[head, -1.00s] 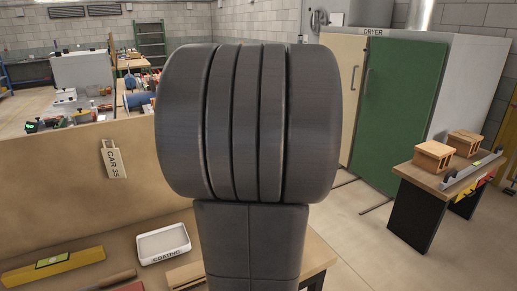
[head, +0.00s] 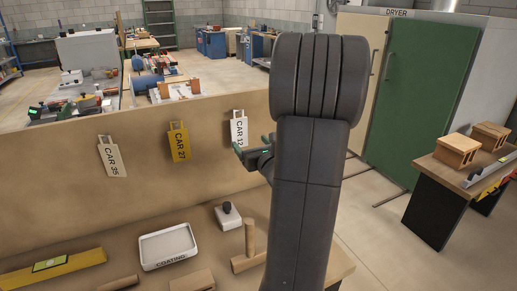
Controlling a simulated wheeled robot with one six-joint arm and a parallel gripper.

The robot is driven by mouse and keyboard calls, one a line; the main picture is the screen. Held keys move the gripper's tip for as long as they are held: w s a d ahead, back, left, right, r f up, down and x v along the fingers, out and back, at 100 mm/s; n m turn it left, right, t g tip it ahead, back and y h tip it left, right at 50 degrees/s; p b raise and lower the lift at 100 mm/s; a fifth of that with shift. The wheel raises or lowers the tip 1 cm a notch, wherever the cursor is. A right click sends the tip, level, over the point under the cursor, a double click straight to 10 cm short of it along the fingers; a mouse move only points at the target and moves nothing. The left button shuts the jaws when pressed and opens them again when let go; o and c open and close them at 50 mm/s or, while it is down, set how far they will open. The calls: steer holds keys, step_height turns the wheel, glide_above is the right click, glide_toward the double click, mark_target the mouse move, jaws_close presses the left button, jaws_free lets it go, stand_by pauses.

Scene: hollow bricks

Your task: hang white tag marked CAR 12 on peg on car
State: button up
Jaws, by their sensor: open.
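The white tag marked CAR 12 (head: 239,129) hangs on the tan board at the right end of a row of tags. My gripper (head: 253,146), with green fingertips, is open just below and in front of this tag. The fingers overlap the tag's lower edge in the picture, and I cannot tell whether they touch it. My dark arm (head: 309,190) hides part of the board and bench to the right. I cannot make out the car or its peg in this view.
A yellow CAR 27 tag (head: 179,144) and a pale CAR 35 tag (head: 111,157) hang to the left. On the bench are a white COATING tray (head: 168,246), a black-knobbed block (head: 228,216), wooden pieces and a yellow level (head: 52,268). A side table with hollow bricks (head: 457,150) stands right.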

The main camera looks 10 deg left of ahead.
mark_target(240, 129)
steer(key=p+x, duration=0.1)
steer(key=x, duration=0.7)
steer(key=shift+w+a+p, duration=0.3)
steer(key=shift+p, duration=0.1)
steer(key=shift+c, duration=0.4)
steer(key=c, duration=1)
steer(key=shift+r, duration=0.15)
steer(key=shift+r, duration=0.3)
steer(key=shift+s+d, duration=0.1)
steer(key=shift+s, duration=0.05)
